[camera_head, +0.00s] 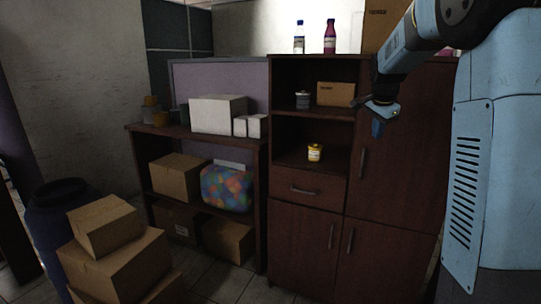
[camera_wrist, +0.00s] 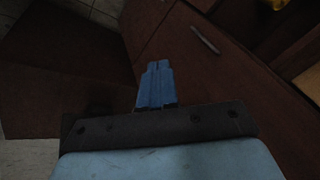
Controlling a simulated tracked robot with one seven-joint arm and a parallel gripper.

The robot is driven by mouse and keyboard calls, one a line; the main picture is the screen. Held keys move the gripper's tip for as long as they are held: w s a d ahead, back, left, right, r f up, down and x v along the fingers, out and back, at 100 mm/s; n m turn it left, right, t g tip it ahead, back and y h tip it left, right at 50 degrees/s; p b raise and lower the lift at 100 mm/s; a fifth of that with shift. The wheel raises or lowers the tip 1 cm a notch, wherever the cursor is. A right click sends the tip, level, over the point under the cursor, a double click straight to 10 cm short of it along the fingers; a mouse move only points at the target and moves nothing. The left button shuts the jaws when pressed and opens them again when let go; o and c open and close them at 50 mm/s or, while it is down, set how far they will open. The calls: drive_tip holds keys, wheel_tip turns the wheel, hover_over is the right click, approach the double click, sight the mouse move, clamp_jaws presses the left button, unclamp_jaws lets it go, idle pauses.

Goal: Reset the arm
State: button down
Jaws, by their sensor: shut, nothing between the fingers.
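My gripper (camera_head: 377,129) hangs at the end of my light blue arm in front of the tall dark brown cabinet (camera_head: 401,150), at the right of the head view. In the wrist view its blue fingers (camera_wrist: 156,68) are pressed together and hold nothing. Below and beyond them are dark brown cabinet fronts with a metal handle (camera_wrist: 206,40). The gripper appears apart from the cabinet, though the exact gap cannot be told.
Two bottles stand on top, one being red (camera_head: 330,37). Stacked cartons (camera_head: 116,262) stand at lower left.

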drive_tip(key=s+a+f+n, duration=0.1)
drive_tip(key=s+a+n, duration=0.2)
drive_tip(key=s, duration=0.9)
drive_tip(key=s+a+f+n+y, duration=0.1)
drive_tip(key=s+a+n, duration=0.2)
drive_tip(key=s, duration=1)
drive_tip(key=s+a+f+n+t, duration=0.1)
drive_tip(key=s+a+f+n, duration=0.1)
drive_tip(key=s+a+n, duration=0.2)
drive_tip(key=s+n, duration=0.3)
drive_tip(key=s, duration=0.5)
drive_tip(key=shift+s+n+y, duration=0.3)
drive_tip(key=shift+y, duration=0.1)
drive_tip(key=shift+f, duration=0.1)
